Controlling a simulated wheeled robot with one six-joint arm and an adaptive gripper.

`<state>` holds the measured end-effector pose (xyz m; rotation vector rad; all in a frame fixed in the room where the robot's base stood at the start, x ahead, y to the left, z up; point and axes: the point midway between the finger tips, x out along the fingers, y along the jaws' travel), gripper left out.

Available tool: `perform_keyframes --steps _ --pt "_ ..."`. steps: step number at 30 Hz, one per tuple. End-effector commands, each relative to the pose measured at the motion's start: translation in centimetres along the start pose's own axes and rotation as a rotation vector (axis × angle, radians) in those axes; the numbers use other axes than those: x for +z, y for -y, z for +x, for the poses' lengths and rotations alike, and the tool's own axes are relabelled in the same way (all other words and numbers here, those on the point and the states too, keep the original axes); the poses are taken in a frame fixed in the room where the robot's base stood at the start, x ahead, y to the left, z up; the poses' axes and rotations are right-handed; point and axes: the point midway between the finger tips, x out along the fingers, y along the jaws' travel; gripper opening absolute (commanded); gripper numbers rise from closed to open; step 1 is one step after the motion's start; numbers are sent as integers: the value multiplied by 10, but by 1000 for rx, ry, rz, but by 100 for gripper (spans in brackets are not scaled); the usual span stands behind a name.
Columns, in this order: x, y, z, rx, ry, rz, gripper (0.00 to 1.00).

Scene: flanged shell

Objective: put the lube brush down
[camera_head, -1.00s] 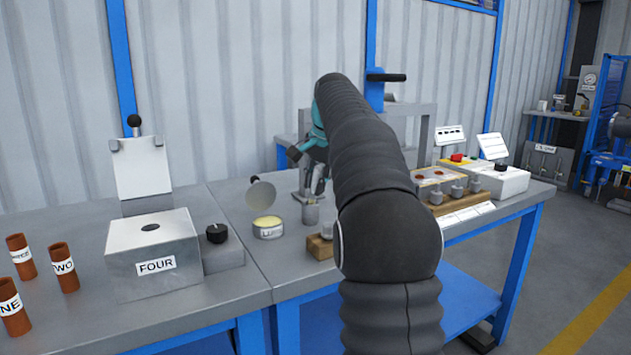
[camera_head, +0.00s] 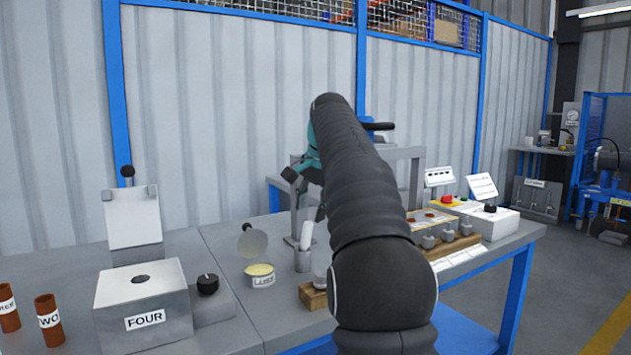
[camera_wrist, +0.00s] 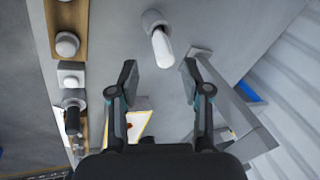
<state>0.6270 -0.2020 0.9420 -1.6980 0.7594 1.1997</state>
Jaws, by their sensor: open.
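The lube brush (camera_head: 307,236) stands in a small grey metal cup (camera_head: 303,261), its white handle up and tilted slightly. In the wrist view the brush (camera_wrist: 162,50) leans out of the cup (camera_wrist: 152,19), its end just ahead of the gap between my fingers. My gripper (camera_wrist: 159,70) is open and empty, with a finger to each side of the handle's line and clear of it. In the head view my dark arm hides most of the gripper. The brush's lower end is hidden inside the cup. The lube tin (camera_head: 261,275) sits open, left of the cup.
A wooden block (camera_head: 313,297) stands in front of the cup. A box labelled FOUR (camera_head: 145,318) and brown tubes (camera_head: 49,322) are at left. A grey frame (camera_head: 415,178) stands behind my arm. Control boxes (camera_head: 487,222) are at right. Bare bench lies around the tin.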

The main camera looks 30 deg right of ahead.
Motion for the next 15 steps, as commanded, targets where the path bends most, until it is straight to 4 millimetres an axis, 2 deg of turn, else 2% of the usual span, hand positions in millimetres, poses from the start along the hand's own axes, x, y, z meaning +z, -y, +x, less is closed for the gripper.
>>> perform_keyframes --steps 1,6,15 --pt "-1 2 -15 -2 -2 0 48" --pt "-1 0 -41 -2 -2 1 48" --pt "-1 0 -60 1 0 1 48"
